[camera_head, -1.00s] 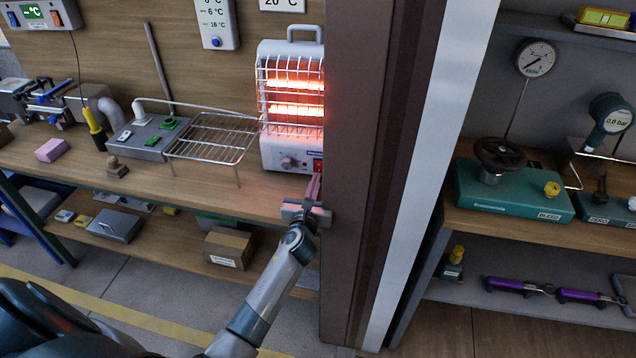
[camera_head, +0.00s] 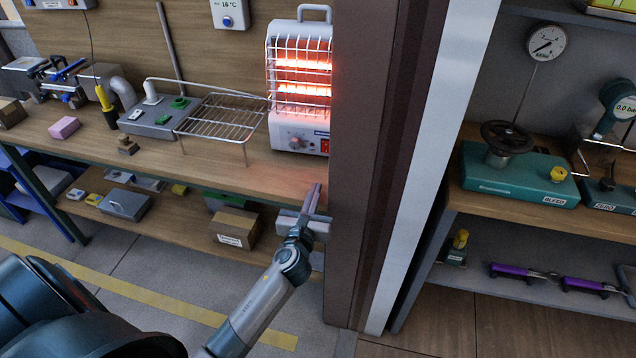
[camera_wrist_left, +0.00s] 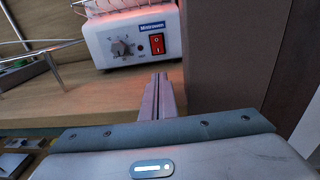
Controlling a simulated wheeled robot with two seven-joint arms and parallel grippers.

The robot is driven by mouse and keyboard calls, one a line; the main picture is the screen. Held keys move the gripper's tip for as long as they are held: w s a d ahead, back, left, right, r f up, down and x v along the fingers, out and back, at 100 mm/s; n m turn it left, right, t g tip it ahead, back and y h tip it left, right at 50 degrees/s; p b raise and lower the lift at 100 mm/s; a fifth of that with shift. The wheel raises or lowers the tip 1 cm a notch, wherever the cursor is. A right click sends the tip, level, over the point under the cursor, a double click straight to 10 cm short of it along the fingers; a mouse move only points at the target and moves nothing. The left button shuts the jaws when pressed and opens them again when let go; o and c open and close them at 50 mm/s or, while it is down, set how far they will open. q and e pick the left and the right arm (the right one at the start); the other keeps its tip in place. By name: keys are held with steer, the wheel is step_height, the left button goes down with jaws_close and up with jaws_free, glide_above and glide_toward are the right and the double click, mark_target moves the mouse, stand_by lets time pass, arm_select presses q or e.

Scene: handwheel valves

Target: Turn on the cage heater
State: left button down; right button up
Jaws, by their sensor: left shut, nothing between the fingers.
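The cage heater (camera_head: 300,85) stands on the wooden bench beside the brown post, its bars glowing orange behind a wire cage. Its front panel carries a dial (camera_wrist_left: 121,48) and a red rocker switch (camera_wrist_left: 157,44), both clear in the left wrist view. My left gripper (camera_head: 314,188) is shut and empty. It is at the bench's front edge, below and in front of the switch, apart from the heater. In the wrist view its closed fingers (camera_wrist_left: 158,82) point up toward the switch. My right gripper is not in view.
A wire rack (camera_head: 222,117) stands left of the heater, near a grey box with green knobs (camera_head: 160,117). The brown post (camera_head: 365,180) rises close to the right of my left gripper. A teal valve unit (camera_head: 520,175) sits on the right-hand shelf.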

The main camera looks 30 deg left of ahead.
arm_select(q)
steer(key=shift+v, duration=0.8)
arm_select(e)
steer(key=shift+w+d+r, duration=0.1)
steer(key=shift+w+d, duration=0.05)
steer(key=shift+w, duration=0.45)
arm_select(q)
steer(key=shift+f, duration=0.15)
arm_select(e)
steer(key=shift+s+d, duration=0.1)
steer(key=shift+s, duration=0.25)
